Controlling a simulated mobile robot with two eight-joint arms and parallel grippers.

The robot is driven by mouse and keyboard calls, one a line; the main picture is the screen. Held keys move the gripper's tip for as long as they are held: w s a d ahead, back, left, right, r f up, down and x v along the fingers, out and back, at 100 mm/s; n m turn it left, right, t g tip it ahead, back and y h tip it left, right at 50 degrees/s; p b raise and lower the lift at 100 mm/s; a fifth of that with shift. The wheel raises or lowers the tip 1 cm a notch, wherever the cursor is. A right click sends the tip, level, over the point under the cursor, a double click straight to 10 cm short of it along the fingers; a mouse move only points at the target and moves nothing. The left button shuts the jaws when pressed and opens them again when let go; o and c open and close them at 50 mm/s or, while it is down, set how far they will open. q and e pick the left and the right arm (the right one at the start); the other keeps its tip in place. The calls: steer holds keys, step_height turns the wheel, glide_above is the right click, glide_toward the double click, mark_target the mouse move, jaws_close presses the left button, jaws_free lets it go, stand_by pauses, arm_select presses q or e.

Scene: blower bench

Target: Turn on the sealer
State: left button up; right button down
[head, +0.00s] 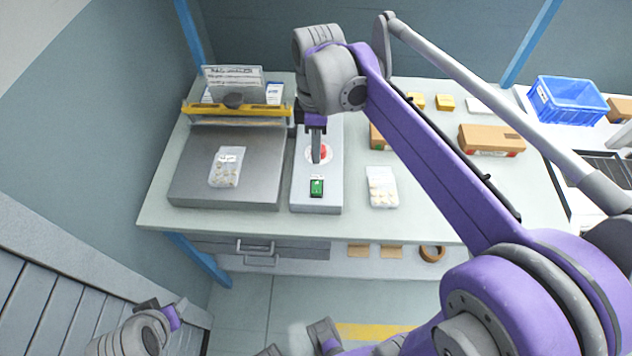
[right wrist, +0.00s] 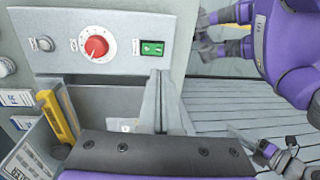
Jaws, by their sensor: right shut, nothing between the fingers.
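The sealer has a grey flat bed (head: 190,188) with a yellow bar (head: 240,110) across its back. Its pale control panel (head: 303,203) lies to the right, with a red dial (head: 324,151) and a green switch (head: 317,187). In the right wrist view the red dial (right wrist: 96,46) and green switch (right wrist: 151,48) show clearly. I cannot tell the switch's position. My right gripper (head: 316,160) is shut and empty, pointing down over the panel by the dial and partly covering it. Its fingers (right wrist: 160,88) also show in the right wrist view. My left arm is at lower left; its fingers are unclear.
A clear pouch (head: 227,167) lies on the sealer bed. Another pouch (head: 382,187) lies right of the panel. A cardboard box (head: 490,139) and a blue crate (head: 570,101) stand farther right. The table front (head: 420,222) is clear.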

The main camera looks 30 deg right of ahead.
mark_target(316, 192)
steer(key=f, duration=0.7)
steer(key=s+f, duration=0.1)
steer(key=f, duration=0.2)
steer(key=shift+a+f+b, duration=0.3)
steer(key=shift+a+b, duration=0.05)
steer(key=shift+a, duration=0.05)
steer(key=shift+s+f, duration=0.15)
steer(key=shift+f, duration=0.1)
steer(key=shift+w+d+r, duration=0.25)
steer(key=shift+w+d, duration=0.15)
steer(key=shift+w, duration=0.3)
